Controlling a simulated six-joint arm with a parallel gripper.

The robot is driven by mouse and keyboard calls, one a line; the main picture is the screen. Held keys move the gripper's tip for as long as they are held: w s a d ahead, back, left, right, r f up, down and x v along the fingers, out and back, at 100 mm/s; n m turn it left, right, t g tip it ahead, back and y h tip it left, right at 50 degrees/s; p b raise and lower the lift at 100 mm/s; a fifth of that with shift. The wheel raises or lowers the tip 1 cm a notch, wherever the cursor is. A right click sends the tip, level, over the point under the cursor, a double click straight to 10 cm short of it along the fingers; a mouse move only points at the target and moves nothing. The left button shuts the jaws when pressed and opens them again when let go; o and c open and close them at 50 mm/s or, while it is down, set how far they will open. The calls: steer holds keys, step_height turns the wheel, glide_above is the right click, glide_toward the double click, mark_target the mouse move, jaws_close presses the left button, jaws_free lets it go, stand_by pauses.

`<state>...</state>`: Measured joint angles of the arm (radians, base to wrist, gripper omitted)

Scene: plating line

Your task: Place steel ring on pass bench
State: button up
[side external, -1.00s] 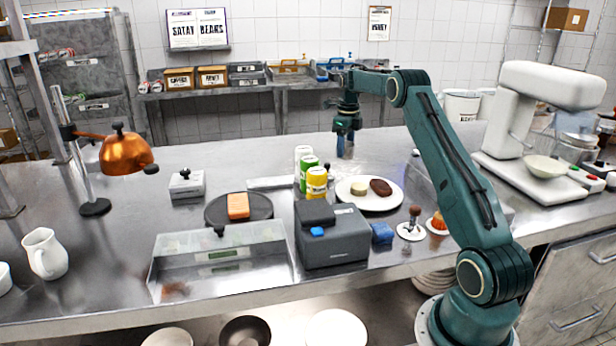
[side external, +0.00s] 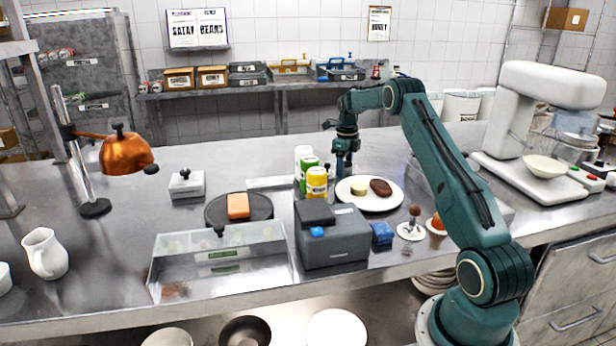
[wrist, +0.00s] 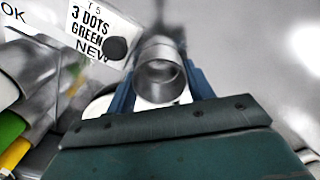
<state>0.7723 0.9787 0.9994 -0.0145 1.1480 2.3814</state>
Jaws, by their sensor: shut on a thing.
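The steel ring (wrist: 160,78) is a short, shiny metal tube. In the wrist view it sits between the two blue fingers of my gripper (wrist: 160,92), which is shut on it. In the side view my gripper (side external: 343,165) points down over the steel counter, behind the white plate (side external: 396,199) and right of the bottles. I cannot make out the ring there. A steel bench (side external: 215,92) stands along the back wall; I cannot tell whether it or the front counter (side external: 250,160) is the pass bench.
White, green and yellow bottles (side external: 317,182) stand close left of my gripper. A grey machine (side external: 333,240) and a clear-lidded case (side external: 215,262) are nearer the front. A printed card (wrist: 95,30) shows in the wrist view. The counter's back left middle is clear.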

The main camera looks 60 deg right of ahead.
steer(key=shift+f, duration=0.1)
steer(key=o, duration=0.7)
step_height(320, 180, up, 12)
steer(key=shift+s+r, duration=0.1)
steer(key=shift+r, duration=0.05)
stand_by(0.6)
stand_by(0.4)
